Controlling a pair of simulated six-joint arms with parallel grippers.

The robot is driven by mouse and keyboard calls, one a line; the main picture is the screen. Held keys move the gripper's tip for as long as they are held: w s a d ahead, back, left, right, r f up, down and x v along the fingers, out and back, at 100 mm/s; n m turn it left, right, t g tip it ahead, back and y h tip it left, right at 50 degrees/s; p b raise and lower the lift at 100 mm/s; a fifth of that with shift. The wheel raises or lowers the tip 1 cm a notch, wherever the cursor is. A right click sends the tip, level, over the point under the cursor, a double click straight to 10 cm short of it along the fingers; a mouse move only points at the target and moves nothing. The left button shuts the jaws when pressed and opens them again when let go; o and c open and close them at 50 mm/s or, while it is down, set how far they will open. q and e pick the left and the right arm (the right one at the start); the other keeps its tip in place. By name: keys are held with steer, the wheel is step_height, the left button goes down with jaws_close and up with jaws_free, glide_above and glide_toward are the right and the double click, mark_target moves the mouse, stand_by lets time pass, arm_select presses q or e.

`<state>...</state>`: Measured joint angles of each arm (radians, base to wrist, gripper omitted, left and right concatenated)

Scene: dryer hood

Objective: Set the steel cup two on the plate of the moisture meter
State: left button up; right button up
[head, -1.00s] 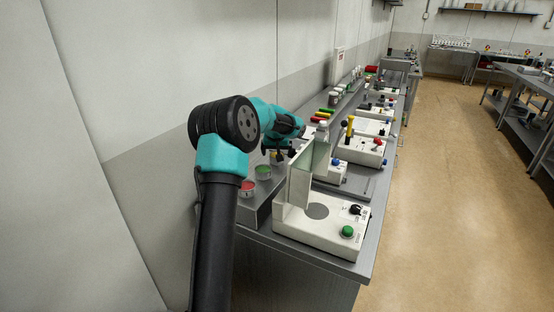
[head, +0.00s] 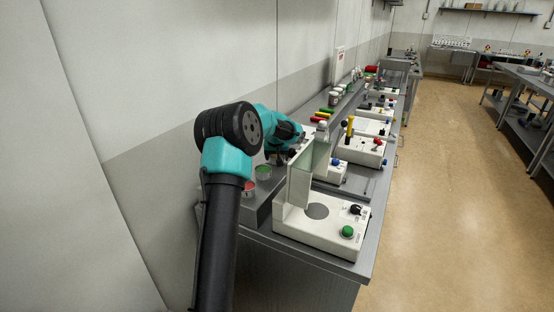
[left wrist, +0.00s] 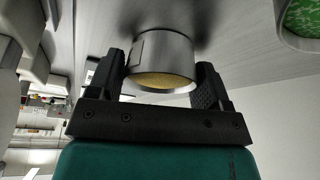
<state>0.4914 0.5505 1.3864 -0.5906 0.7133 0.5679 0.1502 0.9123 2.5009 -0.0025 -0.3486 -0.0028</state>
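A steel cup with yellow contents (left wrist: 163,62) stands on the bench in the left wrist view; I cannot read a number on it. My left gripper (left wrist: 161,85) has its fingers on either side of this cup and looks open, with a thin gap at the cup wall. In the head view my left gripper (head: 282,157) is low over the back of the bench, and the yellow cup is not clear there. The moisture meter (head: 320,236) is white, with its pale lid (head: 300,186) standing up and its round grey plate (head: 317,211) bare. My right gripper is not in view.
A cup with red contents (head: 249,189) and one with green contents (head: 263,173) stand left of the meter; the green one also shows in the left wrist view (left wrist: 302,17). More white instruments (head: 362,150) line the bench behind. The upright lid stands between cups and plate.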

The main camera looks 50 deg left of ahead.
arm_select(q)
steer(key=c, duration=0.6)
steer(key=shift+r, duration=0.1)
step_height(320, 180, up, 10)
steer(key=shift+f, duration=0.1)
stand_by(0.6)
